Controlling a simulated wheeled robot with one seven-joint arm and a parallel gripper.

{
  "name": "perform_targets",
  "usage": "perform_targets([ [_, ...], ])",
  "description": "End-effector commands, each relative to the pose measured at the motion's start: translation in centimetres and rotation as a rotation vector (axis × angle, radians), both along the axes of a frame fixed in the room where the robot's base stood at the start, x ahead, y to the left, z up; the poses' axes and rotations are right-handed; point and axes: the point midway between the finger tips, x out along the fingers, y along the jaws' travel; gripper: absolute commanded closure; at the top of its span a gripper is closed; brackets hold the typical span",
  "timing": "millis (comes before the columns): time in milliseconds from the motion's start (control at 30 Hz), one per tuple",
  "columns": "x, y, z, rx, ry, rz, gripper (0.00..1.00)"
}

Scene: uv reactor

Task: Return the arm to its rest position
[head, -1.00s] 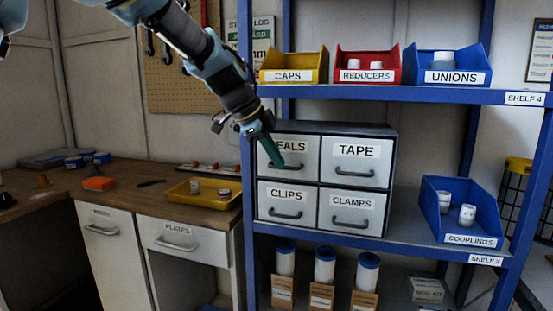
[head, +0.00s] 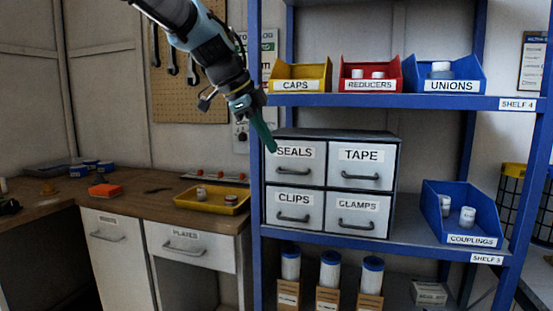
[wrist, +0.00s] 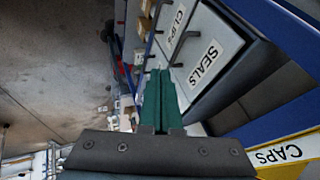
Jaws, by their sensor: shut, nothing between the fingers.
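My gripper (head: 271,147) hangs from my arm at the upper middle of the head view, in front of the blue shelf post and the top left corner of the drawer cabinet. Its two green fingers are together with nothing between them, also seen in the wrist view (wrist: 160,78). The fingertips point down and to the right, beside the SEALS drawer (head: 296,170). I cannot tell the exact gap to the drawer. In the wrist view the SEALS drawer face (wrist: 222,55) lies just right of the fingers. All the cabinet drawers look shut.
Shelf 4 (head: 400,100) holds CAPS (head: 300,76), REDUCERS (head: 370,74) and UNIONS (head: 443,75) bins above the cabinet. A blue COUPLINGS bin (head: 460,215) stands to its right. At left a wooden bench (head: 150,207) bears a yellow tray (head: 212,203). Air above the bench is free.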

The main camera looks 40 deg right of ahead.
Motion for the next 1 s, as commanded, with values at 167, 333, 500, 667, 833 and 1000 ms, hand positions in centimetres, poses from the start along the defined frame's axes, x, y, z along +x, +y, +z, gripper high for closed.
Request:
perform_targets([
  [167, 0.2, 1.3, 2.0, -0.002, -0.002, 0.001, 1.00],
  [333, 0.2, 1.8, 2.7, -0.001, -0.001, 0.000, 1.00],
  [500, 0.2, 1.9, 2.7, 0.001, 0.002, 0.004, 1.00],
  [667, 2.6, 4.2, 0.7, 0.038, 0.040, 0.140, 1.00],
  [833, 7.9, 11.8, -4.9, 0.127, 0.154, 0.545, 1.00],
  [1000, 11.3, 22.1, -11.1, 0.193, 0.278, 1.026, 1.00],
])
